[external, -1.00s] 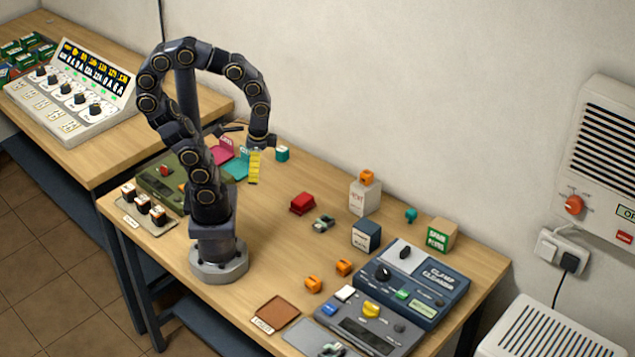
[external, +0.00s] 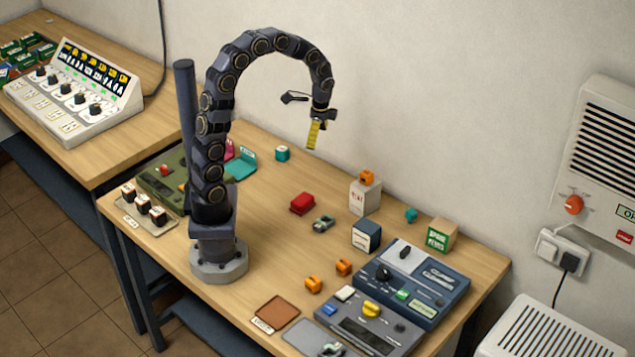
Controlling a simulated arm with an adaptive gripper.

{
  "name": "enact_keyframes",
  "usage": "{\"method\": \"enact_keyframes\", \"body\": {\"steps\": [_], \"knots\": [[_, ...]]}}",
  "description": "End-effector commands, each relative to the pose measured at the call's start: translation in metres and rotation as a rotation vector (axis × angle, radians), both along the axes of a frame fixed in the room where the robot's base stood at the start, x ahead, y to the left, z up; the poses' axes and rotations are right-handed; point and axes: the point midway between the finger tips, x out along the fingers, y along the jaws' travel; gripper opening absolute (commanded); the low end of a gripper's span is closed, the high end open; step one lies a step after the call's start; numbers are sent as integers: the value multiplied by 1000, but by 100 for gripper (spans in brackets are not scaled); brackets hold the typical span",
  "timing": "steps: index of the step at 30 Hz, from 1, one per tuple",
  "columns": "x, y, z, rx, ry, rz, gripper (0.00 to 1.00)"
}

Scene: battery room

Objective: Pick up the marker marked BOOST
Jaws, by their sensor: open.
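My gripper (external: 313,118) hangs high above the back middle of the table, at the end of the arched arm. It is open, with a yellow banded piece (external: 313,135) pointing down from it; I cannot tell whether this is a finger or a separate thing. No lettering reading BOOST can be made out. Candidates include small orange pieces: one on a white box (external: 366,177), and two on the table, at the middle (external: 344,267) and nearer the front (external: 313,285). A red piece (external: 303,203) and a small teal piece (external: 411,215) also stand apart from the gripper.
A dark blue device (external: 440,283) and a grey panel (external: 385,338) fill the front right. A dark blue box (external: 366,236) and a tan box (external: 442,235) stand behind. The back edge meets the wall.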

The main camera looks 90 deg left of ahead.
Motion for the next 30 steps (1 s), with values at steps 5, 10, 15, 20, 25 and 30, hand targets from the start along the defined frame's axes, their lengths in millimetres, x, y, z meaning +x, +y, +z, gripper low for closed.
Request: {"method": "enact_keyframes", "body": {"steps": [5,10,15,20,25,30], "knots": [[-6,101,-52,8,8,-105,77],[-40,185,-108,17,23,-218,77],[-79,236,-149,25,39,-301,77],[-95,255,-165,32,46,-339,77],[-99,257,-182,28,49,-343,77],[-99,260,-196,30,48,-343,77]]}}
